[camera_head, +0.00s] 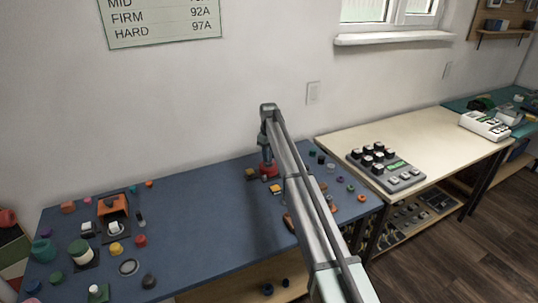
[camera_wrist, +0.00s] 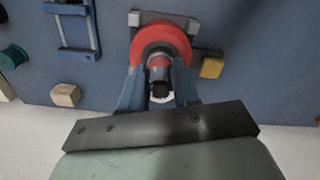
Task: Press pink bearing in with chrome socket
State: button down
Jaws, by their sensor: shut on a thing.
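My gripper (camera_wrist: 159,92) is shut on a small metallic cylinder, the chrome socket (camera_wrist: 159,63), in the wrist view. The socket stands over the centre of a round red wheel (camera_wrist: 160,30), and I cannot tell whether it touches what is in the hub. No pink bearing can be made out; the socket and fingers cover the hub. In the head view my gripper (camera_head: 267,158) points down at the red wheel (camera_head: 268,171) near the back of the blue bench.
A grey holder (camera_wrist: 134,18) shows behind the wheel. A yellow block (camera_wrist: 211,68), a tan block (camera_wrist: 65,95) and a blue frame (camera_wrist: 75,30) lie around it. Several coloured parts cover the left of the blue bench (camera_head: 200,245). A pale table (camera_head: 440,140) with a button box (camera_head: 385,167) stands right.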

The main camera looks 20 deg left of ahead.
jog(key=shift+f, duration=0.8)
dwell(1.4)
jog(key=shift+r, duration=0.1)
jog(key=shift+r, duration=3.45)
